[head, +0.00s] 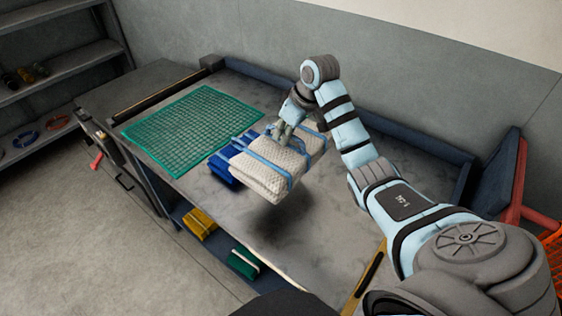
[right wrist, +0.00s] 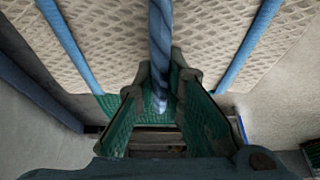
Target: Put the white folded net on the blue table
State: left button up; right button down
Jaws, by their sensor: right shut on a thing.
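The white folded net (head: 270,170), bound with blue straps, hangs from my right gripper (head: 284,132) above the grey-topped table with dark blue raised edges (head: 330,235). A dark shadow lies on the tabletop below it, and it looks clear of the surface. In the right wrist view, my right gripper (right wrist: 157,105) is shut around a twisted blue rope (right wrist: 160,45) of the white net (right wrist: 105,40). My left gripper is in neither view.
A green net mat (head: 190,125) lies on the table's left part. A blue folded bundle (head: 224,168) is partly hidden behind the white net. Yellow (head: 200,222) and green (head: 243,263) bundles sit on the lower shelf. Bare tabletop shows in front and right.

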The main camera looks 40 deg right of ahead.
aim_at(299, 143)
notch_tip(299, 143, down, 12)
jog(key=b, duration=0.1)
jog(key=shift+w+f, duration=0.15)
jog(key=shift+f, duration=0.1)
jog(key=c, duration=2.1)
grip_release()
jog(key=o, duration=0.4)
jog(key=shift+a, duration=0.1)
jog(key=p+v, duration=0.1)
jog(key=v, duration=1.1)
jog(key=shift+r+p, duration=0.1)
jog(key=shift+p, duration=0.3)
